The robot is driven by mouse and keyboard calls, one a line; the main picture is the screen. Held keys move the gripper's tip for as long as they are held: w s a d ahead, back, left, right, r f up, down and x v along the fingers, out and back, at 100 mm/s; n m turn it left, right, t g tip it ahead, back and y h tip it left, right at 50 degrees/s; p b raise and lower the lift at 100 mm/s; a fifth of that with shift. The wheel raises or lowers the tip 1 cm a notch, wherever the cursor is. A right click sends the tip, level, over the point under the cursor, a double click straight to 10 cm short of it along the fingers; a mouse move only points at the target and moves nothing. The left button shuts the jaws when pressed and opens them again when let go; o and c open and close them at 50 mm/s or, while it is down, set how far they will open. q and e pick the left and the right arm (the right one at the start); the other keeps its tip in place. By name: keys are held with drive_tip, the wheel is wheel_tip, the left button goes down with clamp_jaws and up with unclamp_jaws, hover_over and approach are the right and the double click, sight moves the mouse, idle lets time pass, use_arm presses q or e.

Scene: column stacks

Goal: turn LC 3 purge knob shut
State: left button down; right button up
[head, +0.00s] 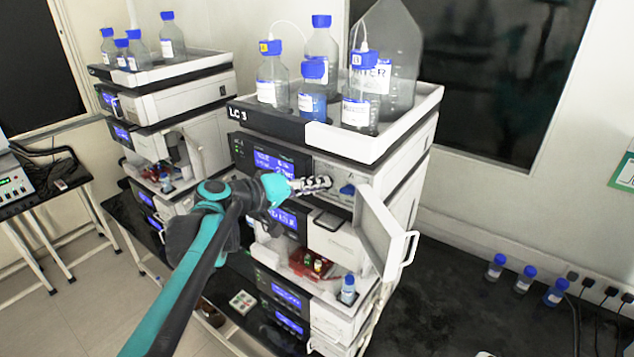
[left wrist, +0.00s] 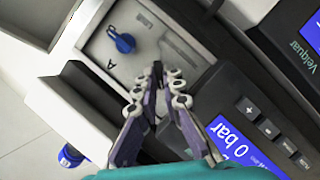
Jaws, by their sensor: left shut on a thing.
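The stack labelled LC 3 (head: 239,113) stands in the middle of the head view, with a small white door (head: 382,232) swung open on its right side. Behind the door, a blue knob (head: 347,189) sits on a light panel. It also shows in the left wrist view (left wrist: 122,42), near a letter A, with its wing slanted. My left gripper (head: 328,183) reaches in from the left at the panel, its fingertips (left wrist: 157,70) together beside the blue knob and visibly apart from it. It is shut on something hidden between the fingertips. My right gripper is out of view.
Blue-capped bottles (head: 272,80) stand in the tray (head: 375,142) on top of the stack. A second stack (head: 165,105) stands behind on the left.

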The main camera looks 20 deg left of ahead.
use_arm(q)
drive_tip(key=m+y, duration=0.1)
drive_tip(key=m, duration=0.1)
drive_tip(key=m+y, duration=0.2)
drive_tip(key=m+y+p, duration=0.1)
drive_tip(key=m, duration=0.2)
drive_tip(key=shift+s+d+t+y, duration=0.2)
drive_tip(key=shift+d+t+y, duration=0.1)
drive_tip(key=shift+d, duration=0.1)
idle(0.4)
drive_tip(key=c, duration=1.7)
unclamp_jaws()
drive_tip(key=shift+r, duration=0.1)
drive_tip(key=shift+s+a+r, duration=0.2)
drive_tip(key=shift+s, duration=0.1)
drive_tip(key=v, duration=1.1)
drive_tip(key=shift+s+d, duration=0.1)
drive_tip(key=shift+s, duration=0.05)
